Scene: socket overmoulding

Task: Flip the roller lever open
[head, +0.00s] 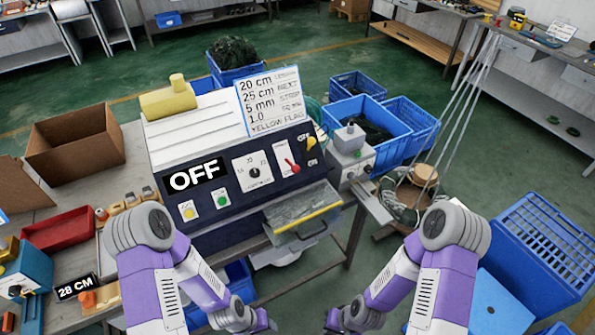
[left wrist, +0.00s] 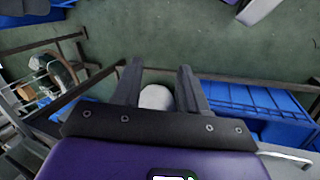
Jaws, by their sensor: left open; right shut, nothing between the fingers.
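The machine (head: 230,160) stands on the table with an OFF display on its dark front panel. A red lever (head: 292,169) is on the panel's right, and a yellow knob (head: 311,142) sits above it. I cannot tell for sure which part is the roller lever. My left gripper (head: 271,326) is at the bottom edge of the head view, below and in front of the machine, mostly cut off. In the left wrist view its two dark fingers (left wrist: 158,80) stand apart, open and empty. My right gripper (head: 331,323) is also at the bottom edge, shut and empty, away from the machine.
A clear cover with a yellow edge (head: 308,218) juts from the machine's front right. A small grey box (head: 348,155) adjoins the machine. A red tray (head: 58,231) and a cardboard box (head: 75,145) are at left. Blue crates (head: 540,245) stand at right.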

